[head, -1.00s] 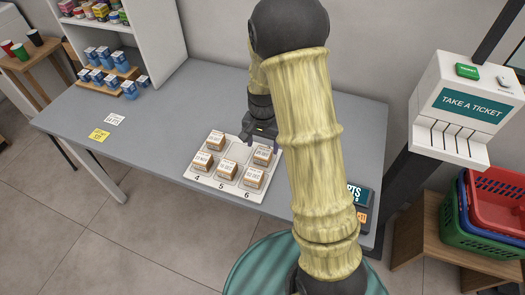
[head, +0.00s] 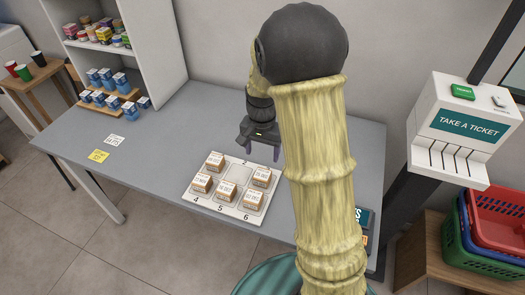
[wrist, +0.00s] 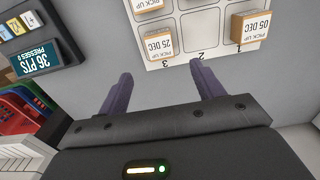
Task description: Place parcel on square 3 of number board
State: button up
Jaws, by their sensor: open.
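The white number board (head: 222,206) lies on the grey counter, and parcels stand on squares 1, 3, 4, 5 and 6. Square 2 (head: 238,172) is bare. The parcel on square 3 (head: 261,177) is a small tan box with a white label. In the wrist view this parcel (wrist: 158,38) reads "25 DEC" and sits upright beside the numeral 3. My gripper (head: 262,151) is open and empty, behind the board's back edge and apart from the parcel. Its two purple fingers (wrist: 163,85) show nothing between them.
A points display (wrist: 42,50) stands on the counter right of the board. A ticket machine (head: 465,125) and stacked baskets (head: 485,225) are at the right. Blue-and-white boxes (head: 105,90) stand at the far left.

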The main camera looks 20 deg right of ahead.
jog(key=s+r+n+t, duration=0.2)
jog(key=s+n, duration=0.5)
jog(key=s, duration=0.7)
jog(key=shift+s+r+t, duration=0.2)
jog(key=shift+r+t, duration=0.1)
jog(key=shift+r, duration=0.55)
